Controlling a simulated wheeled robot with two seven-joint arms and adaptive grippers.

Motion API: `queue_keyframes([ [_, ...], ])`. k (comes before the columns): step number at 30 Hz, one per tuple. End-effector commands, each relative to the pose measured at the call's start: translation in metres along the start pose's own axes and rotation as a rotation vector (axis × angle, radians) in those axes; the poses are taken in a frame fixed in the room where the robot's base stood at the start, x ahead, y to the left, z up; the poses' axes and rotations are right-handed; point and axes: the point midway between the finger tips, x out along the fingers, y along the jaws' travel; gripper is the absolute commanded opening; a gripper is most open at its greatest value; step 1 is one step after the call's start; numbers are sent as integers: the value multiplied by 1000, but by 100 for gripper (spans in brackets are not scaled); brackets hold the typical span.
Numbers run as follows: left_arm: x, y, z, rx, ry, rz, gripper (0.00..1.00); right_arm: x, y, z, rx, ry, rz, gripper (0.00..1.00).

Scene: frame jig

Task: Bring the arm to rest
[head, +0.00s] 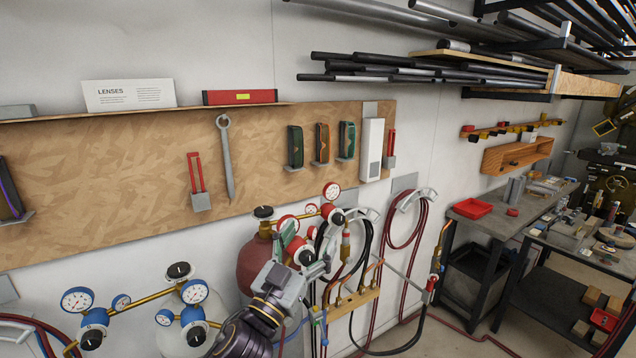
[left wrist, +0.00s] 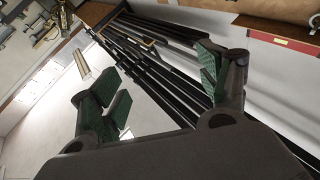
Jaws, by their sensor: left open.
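My left arm comes up from the bottom of the head view. Its left gripper (head: 306,246) is in front of the gas bottles and gauges below the pegboard. In the left wrist view the two green-padded fingers of the left gripper (left wrist: 160,88) stand wide apart with nothing between them. Behind them are the wall and the rack of dark bars, farther off. My right gripper does not show in either view.
A dark red bottle (head: 255,264) and gauges (head: 332,190) stand close around the gripper. Red hoses (head: 401,243) hang to the right. A wooden board (head: 110,190) holds tools. A workbench (head: 490,222) is at far right.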

Motion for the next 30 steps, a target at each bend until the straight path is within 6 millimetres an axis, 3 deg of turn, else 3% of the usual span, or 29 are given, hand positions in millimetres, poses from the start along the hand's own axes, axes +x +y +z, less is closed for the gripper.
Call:
queue_keyframes([
  [6, -30, -38, 52, -34, -207, -160, 76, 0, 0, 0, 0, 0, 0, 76],
  [14, -85, -69, 118, -66, -490, -298, 76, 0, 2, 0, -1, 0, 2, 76],
  [22, -164, -81, 181, -100, -816, -375, 76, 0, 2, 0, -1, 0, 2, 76],
  [30, -259, -73, 227, -143, -1152, -378, 76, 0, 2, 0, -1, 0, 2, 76],
])
